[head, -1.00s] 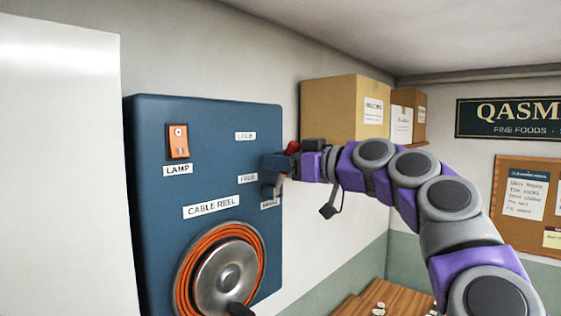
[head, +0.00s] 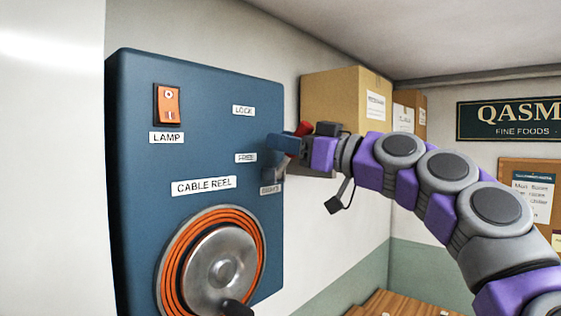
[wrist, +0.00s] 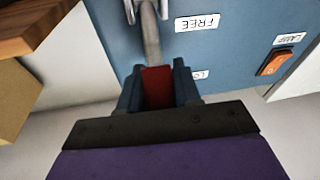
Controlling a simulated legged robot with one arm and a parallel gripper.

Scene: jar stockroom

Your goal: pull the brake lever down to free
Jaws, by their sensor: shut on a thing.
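The brake lever has a grey metal shaft (wrist: 151,38) and a red handle (wrist: 158,88). In the wrist view the red handle lies between my two gripper fingers (wrist: 158,92), which are shut on it. In the head view a red bit of the handle (head: 303,128) shows above my gripper (head: 288,146), between the heights of the LOCK label (head: 243,110) and the FREE label (head: 246,157). The lever stands out from the right side of the blue panel (head: 205,130). My gripper hides much of it in the head view.
The panel carries an orange lamp switch (head: 168,105) at upper left and a cable reel (head: 212,265) below. A cardboard box (head: 335,100) stands behind my gripper. A white surface (head: 50,160) fills the far left.

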